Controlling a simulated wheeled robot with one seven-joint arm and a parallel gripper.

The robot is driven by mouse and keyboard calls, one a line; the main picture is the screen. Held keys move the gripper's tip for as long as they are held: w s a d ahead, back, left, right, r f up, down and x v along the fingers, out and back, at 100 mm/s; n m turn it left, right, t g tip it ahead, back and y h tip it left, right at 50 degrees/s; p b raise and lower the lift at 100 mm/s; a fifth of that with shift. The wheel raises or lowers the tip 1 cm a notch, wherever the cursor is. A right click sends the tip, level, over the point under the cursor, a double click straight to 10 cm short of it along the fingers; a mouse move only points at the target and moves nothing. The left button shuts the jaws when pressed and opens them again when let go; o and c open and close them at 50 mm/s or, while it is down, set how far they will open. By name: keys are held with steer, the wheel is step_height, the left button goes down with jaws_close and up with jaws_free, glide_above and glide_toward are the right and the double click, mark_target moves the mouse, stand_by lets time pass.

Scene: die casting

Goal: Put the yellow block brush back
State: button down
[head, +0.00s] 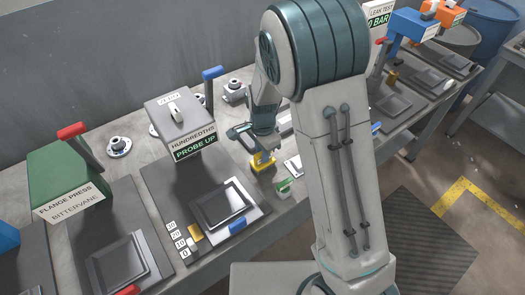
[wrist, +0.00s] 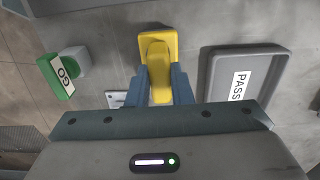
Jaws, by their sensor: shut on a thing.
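The yellow block brush (head: 263,163) is at the bench, just right of the probe press. It also shows in the wrist view (wrist: 158,50). My gripper (wrist: 160,88) is shut on it, with one blue finger on each side of its narrow yellow part. In the head view my gripper (head: 261,150) is right above the brush's wide end. I cannot tell whether the brush touches the bench top or hangs slightly above it.
A green GO piece (wrist: 57,76) lies left of the brush in the wrist view, and a grey PASS tray (wrist: 243,53) lies right. The probe press (head: 180,120) stands left, with a blue-handled lever (head: 212,74). A green flange press (head: 66,178) stands farther left.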

steer(key=c, duration=1.3)
jaws_free()
steer(key=shift+f, duration=0.1)
step_height(320, 180, up, 12)
steer(key=s+d+r+n+t, duration=0.1)
steer(key=s+d+r+n, duration=0.2)
steer(key=s+d+n, duration=0.2)
steer(key=s+d+r+n+t, duration=0.2)
steer(key=s+d+r+n, duration=0.2)
steer(key=s+d, duration=0.5)
steer(key=s+n, duration=0.2)
steer(key=s, duration=0.3)
steer(key=shift+r, duration=0.1)
